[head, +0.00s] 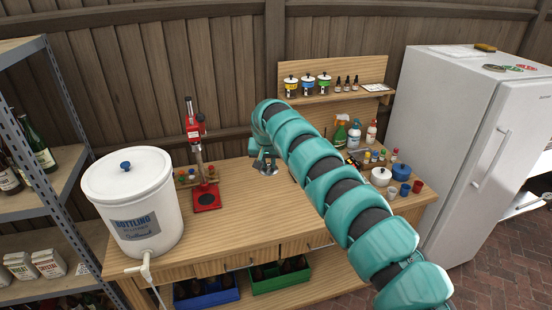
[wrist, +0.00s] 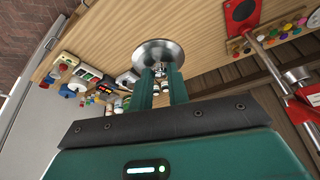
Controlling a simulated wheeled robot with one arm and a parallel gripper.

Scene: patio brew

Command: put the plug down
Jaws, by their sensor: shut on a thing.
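The plug is a shiny round metal disc with a small stem, at the tips of my gripper (wrist: 161,75) in the wrist view, where the plug (wrist: 150,52) shows against the bench top. My gripper's two teal fingers are shut on its stem. In the head view my gripper (head: 265,163) points down over the middle of the wooden bench (head: 240,220), with only a little of the metal showing under it. I cannot tell whether the plug touches the wood.
A red bench capper (head: 207,197) and a white bottling bucket (head: 132,205) stand to the left. Bottles, a white pot (head: 381,177) and small cups crowd the bench's right end. A small shelf (head: 335,97) stands behind. The bench front between them is clear.

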